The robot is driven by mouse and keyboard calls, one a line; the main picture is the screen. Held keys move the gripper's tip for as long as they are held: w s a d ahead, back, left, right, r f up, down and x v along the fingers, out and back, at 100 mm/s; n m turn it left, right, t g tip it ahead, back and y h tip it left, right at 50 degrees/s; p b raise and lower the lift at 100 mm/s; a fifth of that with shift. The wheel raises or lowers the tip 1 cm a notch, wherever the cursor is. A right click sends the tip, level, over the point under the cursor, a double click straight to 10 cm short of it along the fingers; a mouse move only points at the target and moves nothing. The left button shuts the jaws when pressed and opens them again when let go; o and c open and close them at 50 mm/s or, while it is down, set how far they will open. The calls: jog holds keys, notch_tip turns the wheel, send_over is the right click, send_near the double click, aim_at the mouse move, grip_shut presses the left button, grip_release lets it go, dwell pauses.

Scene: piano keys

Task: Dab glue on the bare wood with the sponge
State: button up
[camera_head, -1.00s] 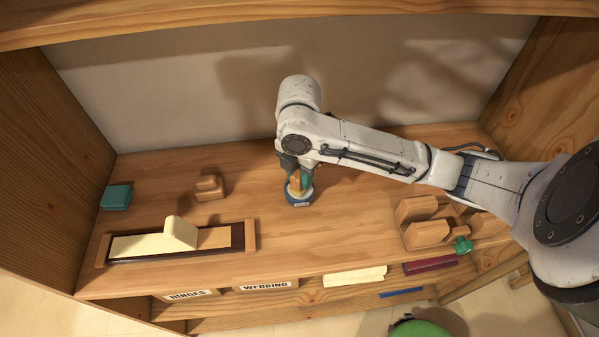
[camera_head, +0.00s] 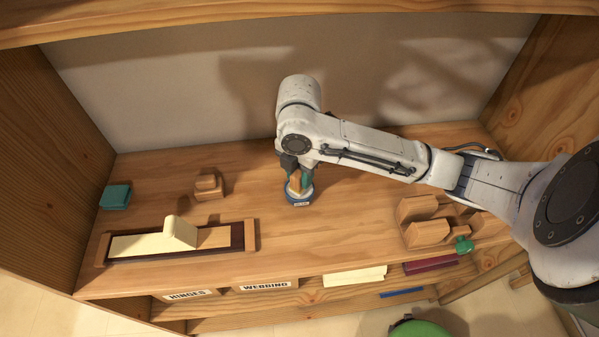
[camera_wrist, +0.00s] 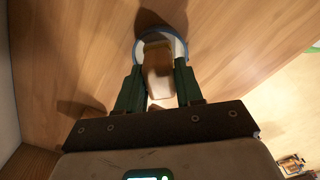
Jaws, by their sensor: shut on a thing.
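My gripper (camera_head: 298,184) points down over the middle of the worktop and is shut on a wooden handle (camera_wrist: 158,75), taken to be the sponge's. The handle stands in a round blue-rimmed pot (camera_head: 299,199), whose rim also shows in the wrist view (camera_wrist: 183,47). The sponge end is down in the pot and cannot be made out clearly. At the front left, a long piece lies in a wooden-ended holder (camera_head: 250,236). Its left part is cream-covered (camera_head: 140,244) with a raised cream block (camera_head: 180,233); to the right a stretch of bare wood (camera_head: 215,238) shows.
A small wooden stand (camera_head: 208,187) is left of the pot, and a teal block (camera_head: 116,196) is at the far left. Wooden blocks (camera_head: 427,232) and a green item (camera_head: 464,245) are at the right. Side walls and an upper shelf enclose the worktop.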

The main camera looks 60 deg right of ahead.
aim_at(300, 173)
dwell(0.3)
jog(key=shift+r+p, duration=2.75)
jog(key=shift+r, duration=0.75)
jog(key=shift+f, duration=0.1)
